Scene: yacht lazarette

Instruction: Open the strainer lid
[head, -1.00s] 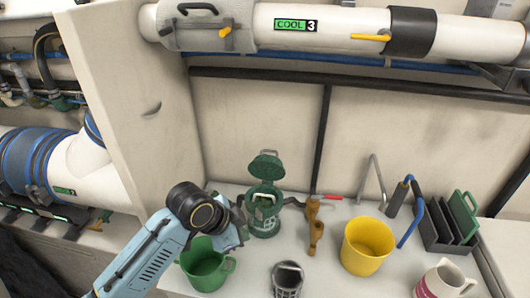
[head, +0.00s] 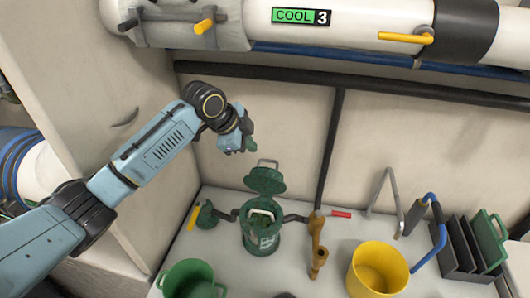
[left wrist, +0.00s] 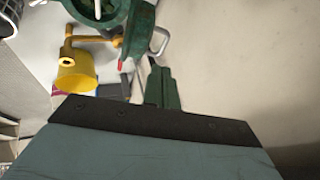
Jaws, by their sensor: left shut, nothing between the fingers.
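The green strainer (head: 262,236) stands on the white counter. Its round green lid (head: 265,180) is swung up and tilted back at the rear, with a grey wire handle (head: 267,163) on top. The open mouth shows a pale basket handle inside. My left gripper (head: 251,146) is above and behind the lid, apart from it, shut and empty. In the left wrist view its green fingers (left wrist: 161,72) lie together, with the lid (left wrist: 139,30) and strainer body (left wrist: 106,22) at the top. My right gripper is not in view.
A green bucket (head: 190,279) stands front left and a yellow bucket (head: 377,270) front right. A bronze fitting (head: 317,245) and a yellow-handled valve (head: 193,217) flank the strainer. A rack (head: 465,250) stands at the far right. A white pipe (head: 370,20) runs overhead.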

